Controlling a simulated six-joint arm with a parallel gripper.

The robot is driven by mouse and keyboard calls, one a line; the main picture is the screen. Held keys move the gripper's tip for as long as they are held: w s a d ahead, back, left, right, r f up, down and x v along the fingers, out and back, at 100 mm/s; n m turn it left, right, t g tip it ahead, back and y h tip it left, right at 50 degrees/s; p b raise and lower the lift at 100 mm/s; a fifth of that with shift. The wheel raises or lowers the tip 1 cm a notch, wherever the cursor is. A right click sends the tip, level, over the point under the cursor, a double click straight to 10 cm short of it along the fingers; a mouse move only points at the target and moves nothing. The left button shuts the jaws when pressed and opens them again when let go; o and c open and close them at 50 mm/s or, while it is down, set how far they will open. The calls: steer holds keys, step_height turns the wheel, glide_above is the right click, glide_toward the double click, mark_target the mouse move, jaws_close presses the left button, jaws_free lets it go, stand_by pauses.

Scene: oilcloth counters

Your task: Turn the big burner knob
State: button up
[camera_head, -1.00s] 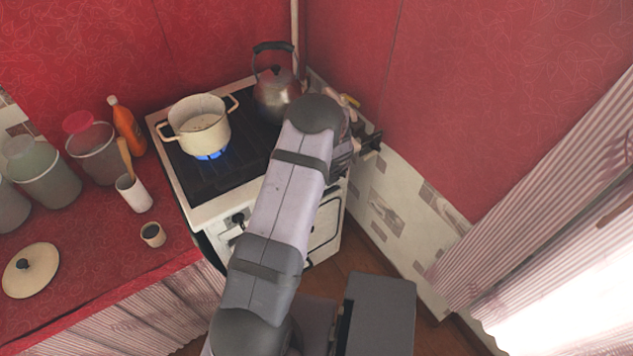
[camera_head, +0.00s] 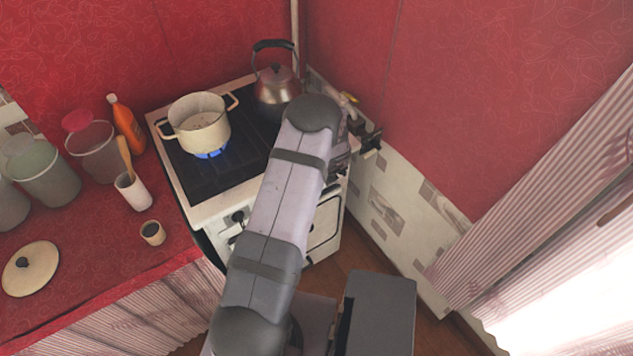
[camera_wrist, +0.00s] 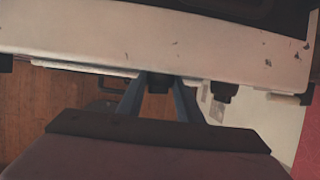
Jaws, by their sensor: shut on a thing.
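In the wrist view, a dark knob (camera_wrist: 158,86) on the stove front sits between the two fingers of my gripper (camera_wrist: 159,80). The gripper is shut on it. The fingers cover its sides, so its turn angle cannot be read. Another dark knob (camera_wrist: 224,91) shows to the right of the fingers. In the head view, the white stove (camera_head: 214,209) stands in the corner, and my arm hides the gripped knob. One black knob (camera_head: 238,217) shows left of my arm.
A cream pot (camera_head: 200,130) stands over a blue flame (camera_head: 210,154). A kettle (camera_head: 276,92) stands at the back right of the stovetop. The red counter (camera_head: 85,235) on the left holds jars, an orange bottle (camera_head: 126,124) and a lid (camera_head: 31,268). The wall is close on the right.

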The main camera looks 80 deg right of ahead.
steer(key=shift+w+f+b, duration=0.1)
steer(key=shift+f+b, duration=0.05)
steer(key=shift+b, duration=0.5)
steer(key=g+h+b, duration=0.1)
steer(key=b, duration=0.5)
steer(key=shift+w+f+n+g+h, duration=0.1)
steer(key=shift+f+n+g+h, duration=0.2)
steer(key=shift+g+h, duration=0.1)
steer(key=g+h+b, duration=0.1)
steer(key=b, duration=0.3)
steer(key=g+h+b, duration=0.1)
steer(key=b, duration=0.3)
steer(key=n+h+b, duration=0.1)
steer(key=b, duration=0.3)
steer(key=shift+w+a+g+b, duration=0.25)
steer(key=shift+a+g+b, duration=0.05)
steer(key=shift+g+b, duration=0.1)
steer(key=g+h+b, duration=0.1)
steer(key=h+b, duration=0.1)
steer(key=b, duration=0.3)
steer(key=shift+a+n+g+b, duration=0.1)
steer(key=shift+n+g+b, duration=0.2)
steer(key=shift+g+b, duration=0.1)
steer(key=shift+h+b, duration=0.3)
steer(key=shift+b, duration=0.3)
steer(key=shift+r, duration=0.1)
steer(key=o, duration=1)
steer(key=shift+o, duration=0.2)
steer(key=shift+a+r, duration=0.15)
